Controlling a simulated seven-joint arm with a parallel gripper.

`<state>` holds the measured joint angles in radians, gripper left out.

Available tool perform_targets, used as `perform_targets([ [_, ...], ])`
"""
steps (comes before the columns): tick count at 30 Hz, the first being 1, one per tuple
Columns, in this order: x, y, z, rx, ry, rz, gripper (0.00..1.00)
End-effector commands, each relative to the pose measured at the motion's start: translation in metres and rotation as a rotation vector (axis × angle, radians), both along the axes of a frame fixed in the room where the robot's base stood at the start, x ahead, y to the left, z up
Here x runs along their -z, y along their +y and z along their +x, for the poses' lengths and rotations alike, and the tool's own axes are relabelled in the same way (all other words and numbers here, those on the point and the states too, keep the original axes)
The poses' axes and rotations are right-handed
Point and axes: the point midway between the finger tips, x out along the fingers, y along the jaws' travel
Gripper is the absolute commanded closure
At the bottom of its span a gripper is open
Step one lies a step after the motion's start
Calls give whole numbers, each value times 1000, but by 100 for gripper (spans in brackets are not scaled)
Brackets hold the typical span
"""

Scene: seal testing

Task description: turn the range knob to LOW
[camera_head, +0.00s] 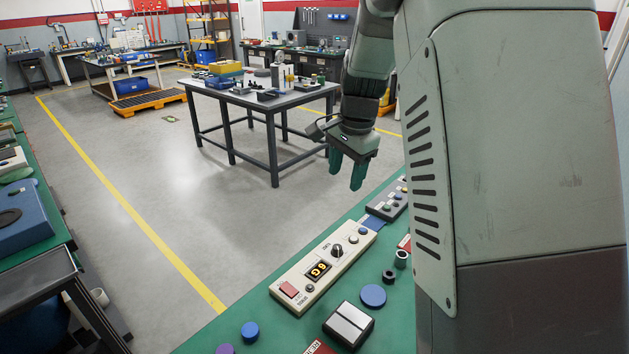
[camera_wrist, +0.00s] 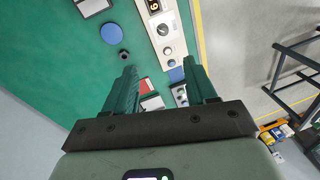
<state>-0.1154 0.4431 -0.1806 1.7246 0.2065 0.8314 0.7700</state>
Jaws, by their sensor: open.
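A long cream control panel (camera_head: 309,287) lies on the green bench top in the head view. It carries a dark range knob (camera_head: 337,250), a small display with orange digits (camera_head: 319,270), a red switch (camera_head: 289,290) and small buttons. The lettering by the knob is too small to read. My gripper (camera_head: 346,178) hangs above the bench, above and apart from the panel, with its green fingers pointing down. In the wrist view the fingers (camera_wrist: 163,82) are spread with nothing held between them. The knob (camera_wrist: 163,29) shows there ahead of the fingertips.
A grey button box (camera_head: 388,200) sits beyond the panel. A blue disc (camera_head: 373,295), dark rings (camera_head: 389,276) and a box with white pads (camera_head: 349,323) lie to the panel's right. A blue cap (camera_head: 250,332) lies near the front. The air above the panel is clear.

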Motion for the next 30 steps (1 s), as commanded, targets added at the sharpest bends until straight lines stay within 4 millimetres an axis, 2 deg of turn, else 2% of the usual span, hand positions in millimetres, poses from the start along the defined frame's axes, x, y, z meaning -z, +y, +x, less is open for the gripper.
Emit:
perform_targets([
  [1, 29, -1, 16, 54, 34, -2, 44],
  [3, 63, -2, 34, 130, 64, -3, 44],
  [6, 107, -3, 52, 222, 98, -10, 44],
  [9, 140, -4, 62, 290, 121, -18, 44],
  [12, 160, -5, 67, 329, 135, -22, 44],
  [20, 189, -5, 69, 350, 142, -25, 44],
  [30, 251, -5, 71, 348, 142, -25, 44],
])
